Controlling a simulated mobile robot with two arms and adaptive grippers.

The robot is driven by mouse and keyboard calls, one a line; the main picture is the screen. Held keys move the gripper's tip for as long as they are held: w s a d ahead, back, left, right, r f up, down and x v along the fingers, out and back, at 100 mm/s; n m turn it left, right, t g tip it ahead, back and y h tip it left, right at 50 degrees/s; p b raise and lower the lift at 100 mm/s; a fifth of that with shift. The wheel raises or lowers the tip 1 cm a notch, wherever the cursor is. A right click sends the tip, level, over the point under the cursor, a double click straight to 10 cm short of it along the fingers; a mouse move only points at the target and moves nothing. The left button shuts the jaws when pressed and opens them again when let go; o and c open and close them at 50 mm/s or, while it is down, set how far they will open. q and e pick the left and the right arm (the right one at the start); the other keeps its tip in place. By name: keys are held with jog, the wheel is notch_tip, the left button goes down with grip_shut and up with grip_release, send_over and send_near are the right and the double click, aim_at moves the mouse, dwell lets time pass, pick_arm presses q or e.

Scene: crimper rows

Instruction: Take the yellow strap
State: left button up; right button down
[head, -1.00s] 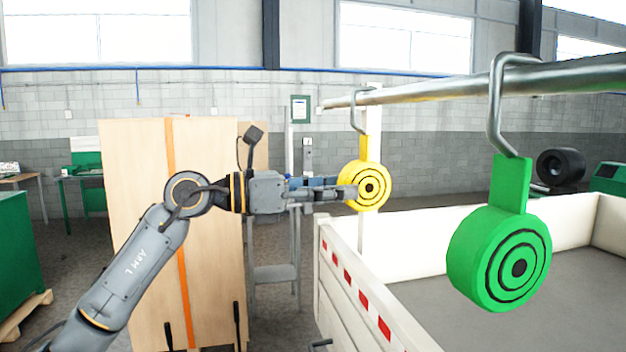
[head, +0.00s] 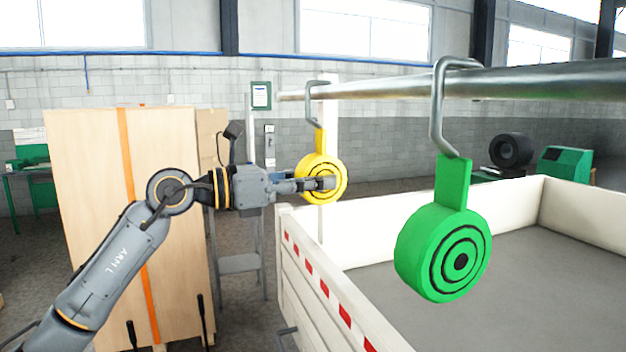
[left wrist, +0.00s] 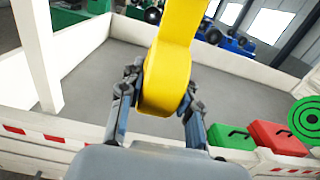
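The yellow strap (head: 321,199) is a round roll with dark rings and a tab on top. It hangs from a metal hook (head: 309,105) on the rail. My left gripper (head: 328,183) has its fingers on either side of the roll, and the near finger covers part of its face. In the left wrist view the yellow strap (left wrist: 166,85) fills the space between the fingers of my left gripper (left wrist: 160,92), which look pressed against both sides. The far contact is partly hidden. My right gripper is not in view.
A green strap (head: 443,245) hangs from a nearer hook on the same metal rail (head: 400,88). A white-walled bin (head: 400,240) stands below. Green and red cases (left wrist: 277,138) show in the left wrist view. A wooden cabinet (head: 90,200) stands behind my left arm.

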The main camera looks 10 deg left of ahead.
aim_at(306, 160)
pick_arm(q)
grip_shut()
jog(key=shift+r, duration=0.1)
jog(key=shift+r, duration=0.1)
jog(key=shift+r+p, duration=1.25)
jog(key=shift+r, duration=0.3)
jog(key=shift+b+v, duration=0.55)
jog(key=shift+v, duration=0.4)
jog(key=b+v, duration=0.4)
jog(key=v, duration=0.6)
